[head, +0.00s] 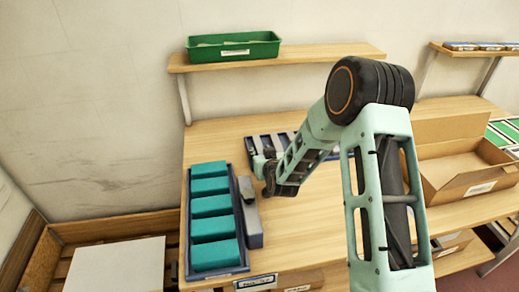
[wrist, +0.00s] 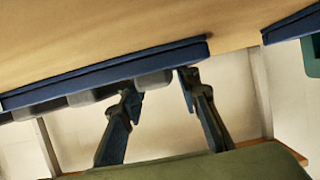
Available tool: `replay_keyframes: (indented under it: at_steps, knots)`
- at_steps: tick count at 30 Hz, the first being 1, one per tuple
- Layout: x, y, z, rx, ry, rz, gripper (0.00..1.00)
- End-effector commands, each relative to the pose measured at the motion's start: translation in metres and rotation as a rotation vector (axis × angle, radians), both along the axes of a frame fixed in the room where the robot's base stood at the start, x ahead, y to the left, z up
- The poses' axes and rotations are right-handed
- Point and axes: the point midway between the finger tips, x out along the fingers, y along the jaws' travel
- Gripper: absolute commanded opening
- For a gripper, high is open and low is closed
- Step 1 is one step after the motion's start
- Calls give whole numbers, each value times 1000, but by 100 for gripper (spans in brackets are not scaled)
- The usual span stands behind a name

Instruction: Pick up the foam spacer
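No label marks the foam spacer, so I cannot tell for sure which piece it is. Several teal blocks (head: 211,206) lie in a row in a dark blue tray (head: 246,266) at the table's left end. A grey piece (head: 251,222) lies along that tray's right side. Grey bars (head: 283,142) sit in a second blue tray behind my gripper (head: 264,168). In the wrist view, my gripper (wrist: 160,83) has its two fingers apart with nothing clasped. Grey ends (wrist: 153,80) show under a blue tray edge (wrist: 110,72), close to the fingertips. My arm hides part of the table.
A green bin (head: 233,49) stands on the wall shelf (head: 300,57). An open cardboard box (head: 465,170) is at the right. A pale panel (head: 115,266) lies low at the left. The table's middle (head: 305,225) is clear.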

Motion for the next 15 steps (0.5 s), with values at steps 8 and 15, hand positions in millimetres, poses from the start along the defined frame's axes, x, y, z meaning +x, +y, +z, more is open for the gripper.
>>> replay_keyframes:
  at_steps: [8,15]
  knots:
    - [0,0,-1,0,1,0,24]
    - [0,0,0,0,0,0,9]
